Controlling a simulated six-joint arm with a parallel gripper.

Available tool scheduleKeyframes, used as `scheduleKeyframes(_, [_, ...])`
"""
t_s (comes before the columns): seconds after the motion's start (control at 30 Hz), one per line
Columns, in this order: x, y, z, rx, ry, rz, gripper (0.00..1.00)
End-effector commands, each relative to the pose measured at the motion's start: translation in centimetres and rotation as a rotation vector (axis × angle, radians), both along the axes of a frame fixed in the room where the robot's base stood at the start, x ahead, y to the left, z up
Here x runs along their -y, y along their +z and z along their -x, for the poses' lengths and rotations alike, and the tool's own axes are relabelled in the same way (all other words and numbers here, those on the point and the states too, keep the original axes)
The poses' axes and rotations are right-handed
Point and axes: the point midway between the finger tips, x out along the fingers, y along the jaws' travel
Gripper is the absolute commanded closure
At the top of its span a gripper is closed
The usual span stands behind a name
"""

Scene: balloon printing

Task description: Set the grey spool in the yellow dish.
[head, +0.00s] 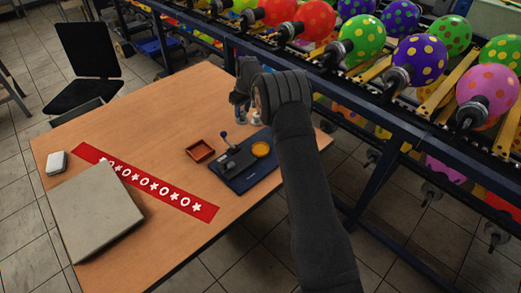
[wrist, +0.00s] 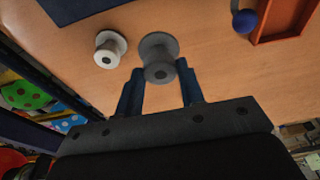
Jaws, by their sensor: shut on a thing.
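The grey spool (wrist: 158,52) is between the fingertips of my gripper (wrist: 159,78) in the wrist view, and the gripper is shut on it. I cannot tell whether the spool touches the table. In the head view my gripper (head: 239,106) is over the far part of the table, beyond the blue base; the grey spool is not clear there. The yellow dish (head: 262,149) is on the right part of the dark blue base (head: 240,182), nearer than my gripper. The dish does not show in the wrist view.
A white spool (wrist: 110,48) stands on the table left of the grey one. A red-orange tray (head: 200,150) and a blue-knobbed lever (head: 223,135) are left of the dish. A red banner (head: 150,182) and grey flat box (head: 95,215) lie left. A balloon conveyor runs behind.

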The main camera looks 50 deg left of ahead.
Motion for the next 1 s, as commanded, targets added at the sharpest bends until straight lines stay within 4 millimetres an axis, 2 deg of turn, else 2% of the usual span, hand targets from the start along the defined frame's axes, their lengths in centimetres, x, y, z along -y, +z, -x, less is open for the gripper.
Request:
scheduleKeyframes(0.2, [0.0,1.4,0.0,0.0,0.0,0.0,0.81])
scheduleKeyframes(0.6, [0.6,1.5,0.0,0.0,0.0,0.0,0.81])
scheduleKeyframes(0.77, [2.9,2.0,0.2,-0.001,0.0,0.0,0.81])
scheduleKeyframes(1.0, [8.6,2.7,1.3,-0.002,-0.001,0.0,0.81])
